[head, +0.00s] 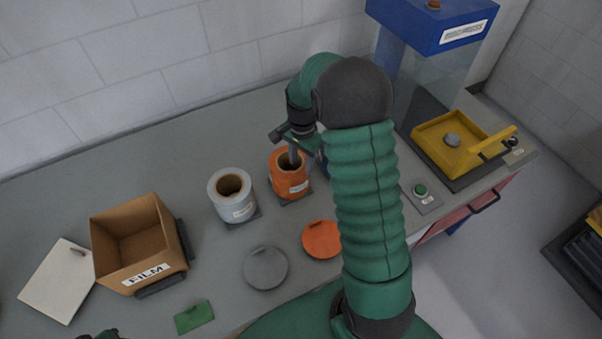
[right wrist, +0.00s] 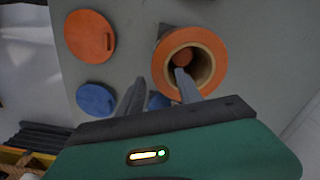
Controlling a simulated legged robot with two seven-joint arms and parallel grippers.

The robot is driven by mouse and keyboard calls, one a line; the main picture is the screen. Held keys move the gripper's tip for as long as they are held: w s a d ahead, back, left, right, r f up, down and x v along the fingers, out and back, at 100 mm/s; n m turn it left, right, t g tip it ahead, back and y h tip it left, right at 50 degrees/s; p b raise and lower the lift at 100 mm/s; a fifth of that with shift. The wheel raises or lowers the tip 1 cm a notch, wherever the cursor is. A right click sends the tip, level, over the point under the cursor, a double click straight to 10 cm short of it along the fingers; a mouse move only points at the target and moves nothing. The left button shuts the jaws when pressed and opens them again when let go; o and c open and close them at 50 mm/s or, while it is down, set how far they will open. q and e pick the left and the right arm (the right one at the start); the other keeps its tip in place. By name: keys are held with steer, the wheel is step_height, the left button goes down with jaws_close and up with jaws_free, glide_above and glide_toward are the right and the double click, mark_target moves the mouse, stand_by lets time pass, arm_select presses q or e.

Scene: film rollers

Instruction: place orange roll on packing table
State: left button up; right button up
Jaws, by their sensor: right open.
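The orange roll (head: 288,182) stands upright on a small dark base on the grey table (head: 120,180), in the middle of the head view. It also shows in the right wrist view (right wrist: 206,48), with its hollow core facing up. My right gripper (head: 291,152) is over the roll, open. In the right wrist view, one finger of the gripper (right wrist: 154,84) overlaps the core opening and the other is outside the roll's left side. Whether the fingers touch the roll cannot be told.
A white roll (head: 232,205) stands left of the orange one; a blue roll is mostly hidden behind my arm. Orange (head: 322,239) and grey (head: 265,268) discs lie in front. A FILM box (head: 165,248) is left. A blue machine with a yellow tray (head: 432,134) is right.

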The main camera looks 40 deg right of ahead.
steer(key=r, duration=0.1)
steer(key=a+r, duration=0.1)
steer(key=r, duration=0.2)
steer(key=shift+a, duration=0.25)
steer(key=s+a+f+n+t, duration=0.1)
steer(key=s+a+n, duration=0.3)
steer(key=a+n, duration=0.4)
steer(key=s+a+n+t, duration=0.1)
steer(key=s+a+n, duration=0.3)
steer(key=a+n, duration=0.5)
steer(key=a, duration=0.3)
steer(key=shift+s+a+f+t, duration=0.2)
steer(key=shift+s+f+t, duration=0.1)
steer(key=shift+s+f, duration=0.1)
steer(key=shift+s, duration=0.1)
steer(key=shift+a+r, duration=0.1)
steer(key=shift+a, duration=0.15)
steer(key=shift+d, duration=0.15)
